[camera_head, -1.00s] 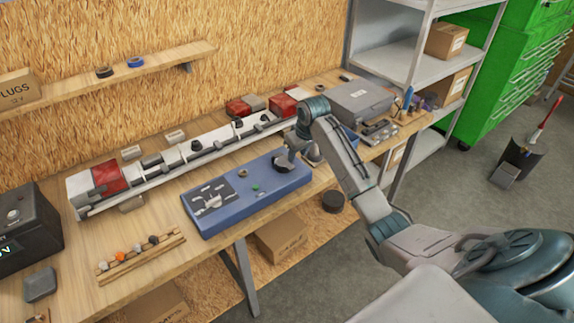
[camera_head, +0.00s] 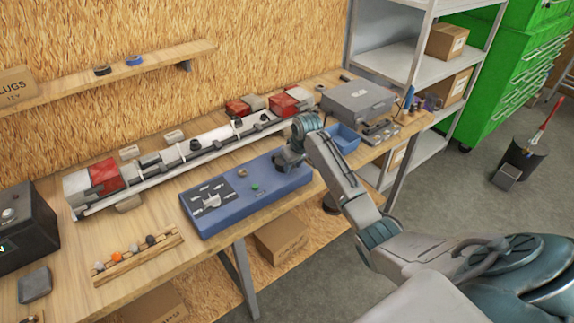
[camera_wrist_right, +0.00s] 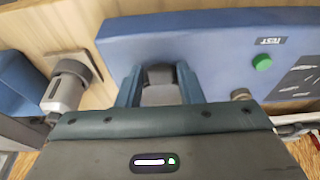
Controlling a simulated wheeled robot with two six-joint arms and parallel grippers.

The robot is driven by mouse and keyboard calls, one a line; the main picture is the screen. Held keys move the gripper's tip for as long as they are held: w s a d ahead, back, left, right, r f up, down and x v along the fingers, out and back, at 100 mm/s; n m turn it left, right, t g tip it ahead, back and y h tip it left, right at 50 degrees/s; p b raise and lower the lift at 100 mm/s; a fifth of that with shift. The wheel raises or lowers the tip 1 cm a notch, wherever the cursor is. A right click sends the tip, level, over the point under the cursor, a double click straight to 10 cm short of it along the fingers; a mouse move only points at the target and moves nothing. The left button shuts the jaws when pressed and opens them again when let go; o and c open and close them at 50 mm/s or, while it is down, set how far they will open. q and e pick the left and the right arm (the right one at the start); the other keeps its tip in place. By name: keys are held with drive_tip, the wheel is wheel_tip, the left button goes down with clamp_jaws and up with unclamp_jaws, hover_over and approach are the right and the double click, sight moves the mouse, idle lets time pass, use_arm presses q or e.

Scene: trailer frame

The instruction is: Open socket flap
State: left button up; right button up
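The long blue box (camera_head: 235,208) lies on the workbench, with a green button (camera_head: 254,188) on top; the button also shows in the right wrist view (camera_wrist_right: 262,62). My right gripper (camera_head: 290,160) is over the box's right end and hides that part in the head view. In the right wrist view my right gripper (camera_wrist_right: 158,88) has its two fingers apart, either side of a dark grey part (camera_wrist_right: 160,76) on the box, which looks like the socket with its flap. I cannot tell whether the fingers touch it or how the flap stands. My left gripper is not in view.
A grey cylindrical fitting on a square plate (camera_wrist_right: 66,84) stands beside the box, near a blue tray (camera_head: 345,137). The long light bar with red lamps (camera_head: 190,150) lies behind the box. A wooden strip with several small knobs (camera_head: 137,257) is at the front left.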

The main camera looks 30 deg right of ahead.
drive_tip(key=shift+c, duration=1.3)
drive_tip(key=shift+w+r+p, duration=0.2)
drive_tip(key=shift+r+p, duration=0.95)
drive_tip(key=shift+r, duration=0.3)
drive_tip(key=shift+w+r, duration=0.35)
drive_tip(key=shift+r, duration=0.3)
drive_tip(key=shift+w+r, duration=0.3)
drive_tip(key=shift+r, duration=0.3)
